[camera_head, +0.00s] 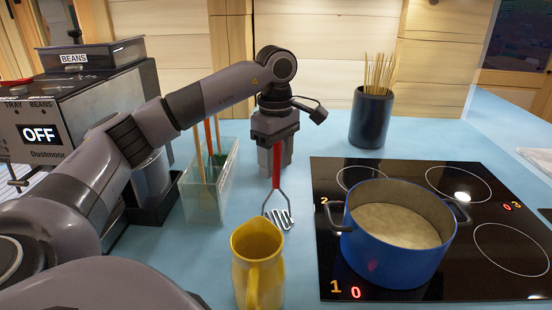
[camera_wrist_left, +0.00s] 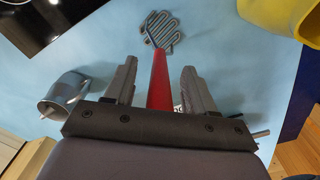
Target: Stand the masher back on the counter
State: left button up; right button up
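The masher has a red handle (camera_head: 276,168) and a grey wire head (camera_head: 279,217). It is upright, with its head down at the blue counter (camera_head: 330,135), between the clear bin and the hob. My left gripper (camera_head: 275,160) points down over the top of the handle. In the left wrist view the red handle (camera_wrist_left: 159,80) lies between the two fingers of my left gripper (camera_wrist_left: 158,75), with a gap on each side. The fingers look open around it. The wire head (camera_wrist_left: 162,30) shows beyond. My right gripper is not in view.
A yellow jug (camera_head: 257,270) stands in front of the masher. A blue pot (camera_head: 395,255) sits on the black hob (camera_head: 330,180) to the right. A clear bin (camera_head: 203,198) with utensils is close on the left. A dark cup (camera_head: 371,120) of skewers stands behind.

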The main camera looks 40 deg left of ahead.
pick_arm(q)
jog(key=shift+r+p, duration=0.65)
jog(key=shift+r, duration=2.95)
jog(key=shift+d, duration=0.1)
